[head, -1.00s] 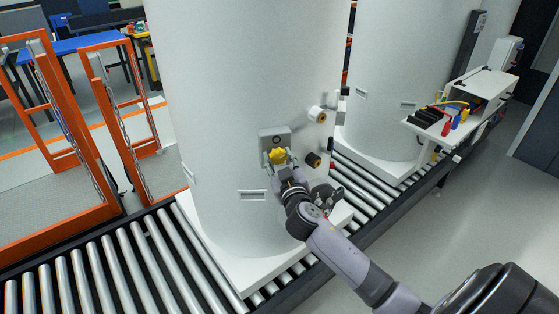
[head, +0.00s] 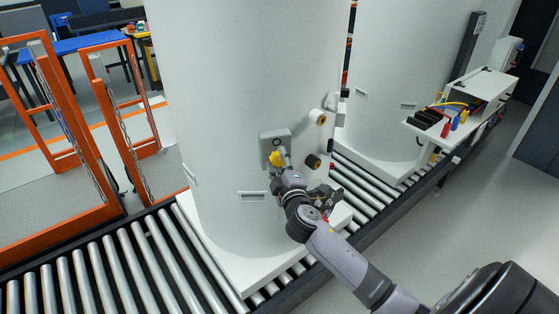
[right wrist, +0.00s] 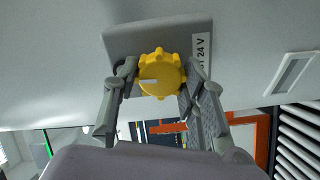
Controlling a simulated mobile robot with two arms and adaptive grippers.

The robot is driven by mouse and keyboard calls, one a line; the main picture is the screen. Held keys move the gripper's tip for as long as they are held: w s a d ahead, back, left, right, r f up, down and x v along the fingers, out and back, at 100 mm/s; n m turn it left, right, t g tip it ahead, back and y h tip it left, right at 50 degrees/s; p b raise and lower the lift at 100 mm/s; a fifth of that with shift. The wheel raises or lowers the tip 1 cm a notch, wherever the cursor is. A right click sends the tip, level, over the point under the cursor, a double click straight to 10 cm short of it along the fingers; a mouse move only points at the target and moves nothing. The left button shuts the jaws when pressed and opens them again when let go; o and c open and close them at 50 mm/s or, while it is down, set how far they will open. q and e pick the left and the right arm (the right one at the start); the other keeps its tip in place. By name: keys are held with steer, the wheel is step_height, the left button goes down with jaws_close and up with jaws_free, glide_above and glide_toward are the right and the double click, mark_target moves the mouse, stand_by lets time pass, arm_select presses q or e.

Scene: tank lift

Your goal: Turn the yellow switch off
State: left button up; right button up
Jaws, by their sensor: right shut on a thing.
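The yellow switch (head: 276,158) is a lobed knob on a grey plate (head: 267,143) on the side of the large white tank (head: 245,90). In the right wrist view the yellow switch (right wrist: 161,74) faces the camera, with a pale mark pointing left. My right gripper (right wrist: 160,72) has one finger on each side of the knob and is shut on it. In the head view the right gripper (head: 281,160) reaches the knob from the lower right and partly covers it. My left gripper does not show.
A roller conveyor (head: 130,262) runs below. Orange frames (head: 105,110) stand at left. A second tank (head: 395,90) stands behind.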

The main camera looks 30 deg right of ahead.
steer(key=shift+n, duration=0.6)
steer(key=o, duration=1.2)
steer(key=shift+c, duration=0.2)
steer(key=v, duration=1.2)
